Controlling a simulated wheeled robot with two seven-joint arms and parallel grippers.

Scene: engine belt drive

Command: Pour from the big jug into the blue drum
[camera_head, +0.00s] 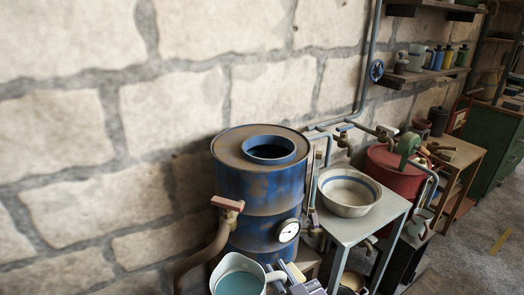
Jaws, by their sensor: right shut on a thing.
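The blue drum (253,192) stands against the stone wall in the middle of the view. Its brown, rusty top has a round, dark opening with a raised blue rim. The big jug (224,267), pale with blue-grey liquid inside, is at the bottom edge, in front of the drum and lower than its top. It looks about upright; its lower part is cut off. My right gripper (282,274) is at the jug's right side, shut on its handle. The left gripper is not in view.
A small table right of the drum holds a white bowl (348,190) with a blue band. A brown pipe with a tap (227,204) rises at the drum's front left, and a gauge (289,230) sits low on its front. A red tub (388,172) stands further right.

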